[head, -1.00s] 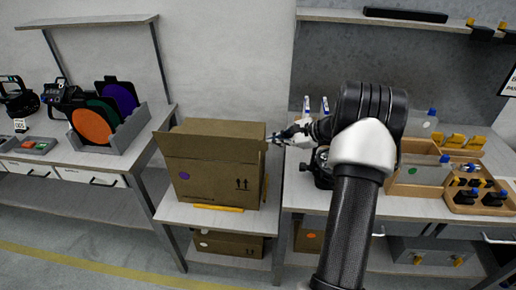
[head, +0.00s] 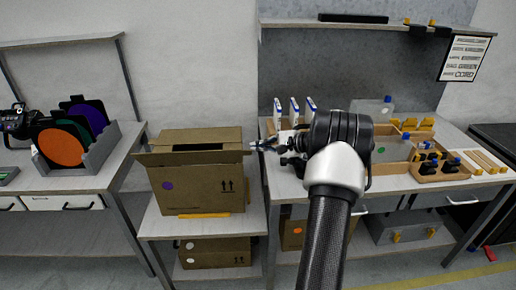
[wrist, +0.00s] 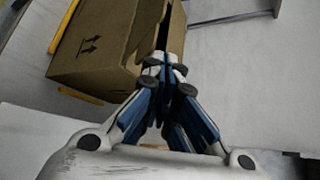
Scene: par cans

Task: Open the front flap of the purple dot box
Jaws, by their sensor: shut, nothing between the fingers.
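The purple dot box (head: 200,190) is a brown cardboard carton on a low table, with a purple dot and two arrows on its front. Its front flap (head: 180,158) leans outward along the front top edge, and a dark opening shows behind it. The back flap (head: 200,136) stands up. My gripper (head: 255,146) is at the right end of the front flap, its fingers pointing left. In the wrist view the shut, empty blue fingers (wrist: 165,62) are right by the box's (wrist: 100,45) upper edge; contact is unclear.
A yellow strip (head: 205,215) lies before the box. Another carton (head: 215,252) is on the shelf below. To the left a grey rack (head: 100,155) holds coloured discs. To the right a bench has white-and-blue bottles (head: 294,110) and a wooden tray (head: 440,172) close to my arm.

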